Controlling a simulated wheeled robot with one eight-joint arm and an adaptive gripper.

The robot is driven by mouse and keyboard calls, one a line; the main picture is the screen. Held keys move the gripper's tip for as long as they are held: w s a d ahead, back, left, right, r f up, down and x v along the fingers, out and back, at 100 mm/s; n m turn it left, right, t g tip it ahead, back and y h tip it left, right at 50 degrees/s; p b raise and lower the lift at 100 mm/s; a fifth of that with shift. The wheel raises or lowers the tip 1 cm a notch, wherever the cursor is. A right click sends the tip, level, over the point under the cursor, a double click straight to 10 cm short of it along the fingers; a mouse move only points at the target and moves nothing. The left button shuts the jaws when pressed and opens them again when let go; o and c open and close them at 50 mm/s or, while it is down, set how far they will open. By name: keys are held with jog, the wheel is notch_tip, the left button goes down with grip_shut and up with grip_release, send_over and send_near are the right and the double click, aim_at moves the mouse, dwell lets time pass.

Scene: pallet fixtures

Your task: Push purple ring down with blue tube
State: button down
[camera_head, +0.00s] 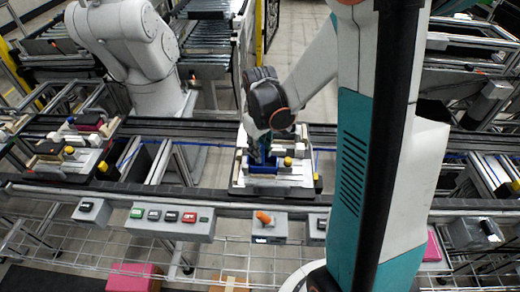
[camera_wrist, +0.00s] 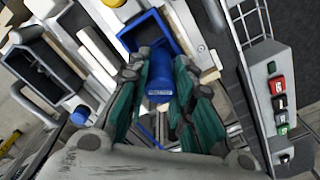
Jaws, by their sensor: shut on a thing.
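My gripper (camera_head: 262,138) is lowered over a light pallet fixture (camera_head: 240,182) on the conveyor. In the wrist view, my gripper (camera_wrist: 160,72) is shut on the blue tube (camera_wrist: 160,80), with a green-sided finger on either side. The tube's near end faces the camera, and its far end reaches toward a blue square frame (camera_wrist: 132,34). I cannot tell whether the tube touches anything there. In the head view, the blue frame (camera_head: 262,169) shows just below my gripper. I cannot make out the purple ring in either view.
A yellow knob (camera_head: 288,161) stands on the pallet, right of the blue frame. Button boxes (camera_head: 171,222) line the conveyor's front edge. Another loaded pallet (camera_head: 70,160) stands at left, and a white robot arm (camera_head: 125,40) stands behind the conveyor.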

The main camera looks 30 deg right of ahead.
jog(key=shift+r, duration=0.1)
jog(key=shift+r+p, duration=2.75)
jog(key=shift+r, duration=1.2)
jog(key=shift+s, duration=0.1)
